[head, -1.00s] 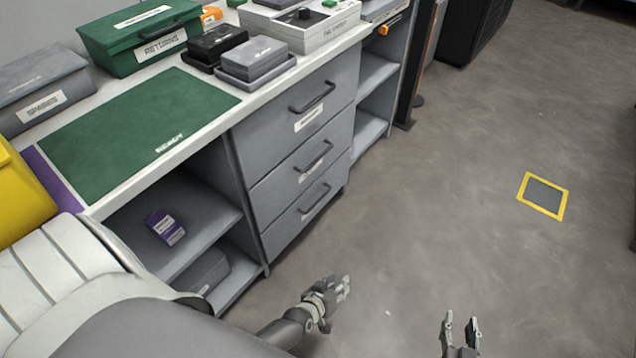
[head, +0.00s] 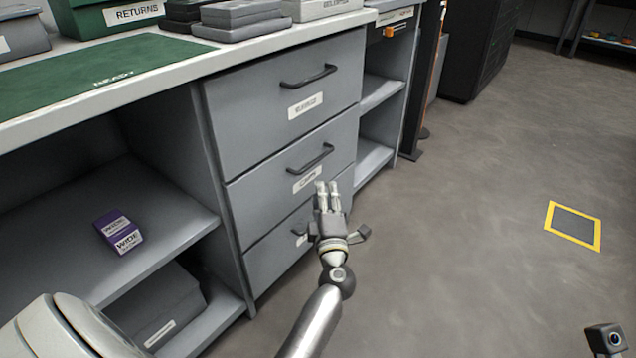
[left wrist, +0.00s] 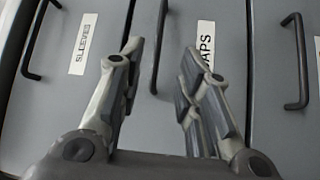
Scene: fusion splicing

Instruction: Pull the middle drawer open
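The middle drawer (head: 255,190) is the centre one of three grey drawers under the counter. It looks shut, with a dark bar handle (head: 312,158) and a white label. My left gripper (head: 328,186) is in front of the drawers, just below and right of that handle in the head view. In the left wrist view the gripper's fingers (left wrist: 160,62) are apart, with the middle handle (left wrist: 155,80) showing between them. The gripper is empty; I cannot tell its exact distance from the handle. My right gripper is out of view.
The top drawer (head: 250,115) and bottom drawer (head: 270,262) look shut too. Open shelves stand on both sides; a purple box (head: 119,231) lies on the left one. The floor to the right is clear around a yellow-framed floor mark (head: 573,226).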

